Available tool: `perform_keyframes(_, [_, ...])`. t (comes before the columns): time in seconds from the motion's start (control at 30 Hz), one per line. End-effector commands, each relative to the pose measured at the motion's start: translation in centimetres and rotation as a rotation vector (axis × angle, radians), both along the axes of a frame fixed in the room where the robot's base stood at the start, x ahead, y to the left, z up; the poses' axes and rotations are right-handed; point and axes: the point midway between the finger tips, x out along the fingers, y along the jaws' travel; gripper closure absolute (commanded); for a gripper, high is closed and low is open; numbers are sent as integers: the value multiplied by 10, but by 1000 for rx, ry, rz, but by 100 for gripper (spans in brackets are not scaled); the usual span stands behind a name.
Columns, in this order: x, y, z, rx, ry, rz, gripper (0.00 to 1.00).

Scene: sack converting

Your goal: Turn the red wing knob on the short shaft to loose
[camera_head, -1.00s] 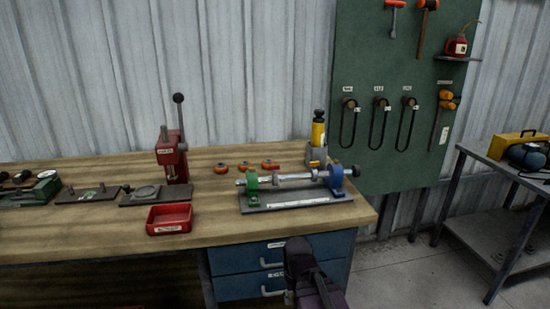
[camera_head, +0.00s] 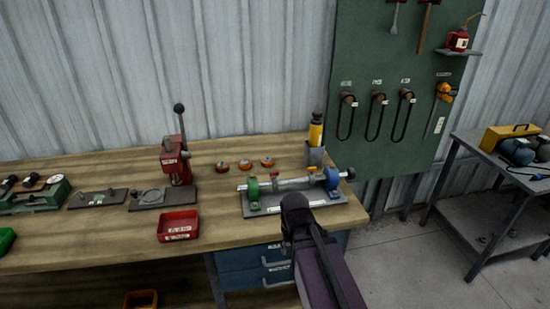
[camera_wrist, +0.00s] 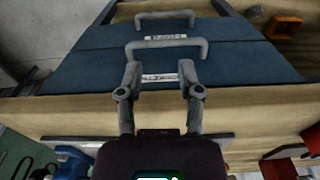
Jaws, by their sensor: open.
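A fixture on a grey base plate (camera_head: 300,206) stands at the right end of the bench in the head view. A shaft (camera_head: 292,182) lies across it between a green support (camera_head: 253,193) and a blue support (camera_head: 332,181). A small reddish spot (camera_head: 312,170) shows by the shaft; I cannot tell if it is the wing knob. My gripper (camera_wrist: 159,73) is open and empty in the wrist view, its two fingers apart in front of the blue drawers. In the head view my arm covers part of the fixture's front edge, and my fingertips are hidden.
A red tray (camera_head: 178,226), a red hand press (camera_head: 176,160) and several orange-red discs (camera_head: 245,164) are on the bench left of and behind the fixture. A yellow bottle (camera_head: 316,132) stands behind it. Blue drawers (camera_head: 240,268) are below. The bench front between tray and fixture is clear.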

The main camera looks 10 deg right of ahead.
Motion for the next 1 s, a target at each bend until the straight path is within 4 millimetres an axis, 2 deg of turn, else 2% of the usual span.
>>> perform_keyframes(0.03, [1,0,19,0,-1,-2,53])
perform_keyframes(0.63, [21,2,126,3,-14,-77,53])
perform_keyframes(1.0, [49,2,192,9,-17,-229,53])
